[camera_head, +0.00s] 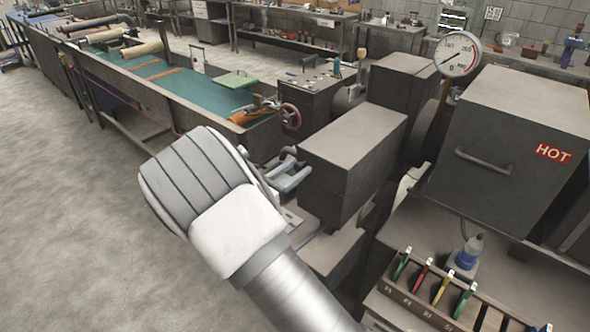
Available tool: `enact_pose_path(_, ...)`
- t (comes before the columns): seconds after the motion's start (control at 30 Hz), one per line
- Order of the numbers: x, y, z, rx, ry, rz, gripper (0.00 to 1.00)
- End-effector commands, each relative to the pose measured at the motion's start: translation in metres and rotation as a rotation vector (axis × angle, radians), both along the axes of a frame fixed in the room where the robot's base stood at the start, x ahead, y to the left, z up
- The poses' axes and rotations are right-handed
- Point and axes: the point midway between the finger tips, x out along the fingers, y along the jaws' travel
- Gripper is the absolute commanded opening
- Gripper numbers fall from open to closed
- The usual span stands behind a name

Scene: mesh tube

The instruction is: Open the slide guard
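A dark grey metal box-shaped cover (352,150) stands right of the centre, beside my arm. It looks like the slide guard, but no label shows on it. A pale blue forked part (290,177) sits at its left side, close to my arm. I cannot tell whether this is part of my gripper or a handle on the machine. My arm's ribbed grey and white joint fills the lower middle and hides much of what lies behind it. I cannot make out the fingertips, or any contact with the cover.
A grey box marked HOT (515,150) with a bar handle and a pressure gauge (457,55) stand at the right. A red handwheel (290,117) is behind. Open floor (60,220) lies left.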

Motion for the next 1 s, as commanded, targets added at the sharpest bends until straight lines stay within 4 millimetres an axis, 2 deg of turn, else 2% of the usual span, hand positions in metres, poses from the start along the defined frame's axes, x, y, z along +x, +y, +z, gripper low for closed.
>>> enact_pose_path(0.03,-0.0001,0.0001,0.0001,0.0,0.0,0.0,0.36)
enact_pose_path(0.23,-0.0002,0.0002,0.0001,0.0,0.0,0.0,0.0)
enact_pose_path(1.0,-0.0003,0.0004,0.0001,0.0,0.0,0.0,0.0)
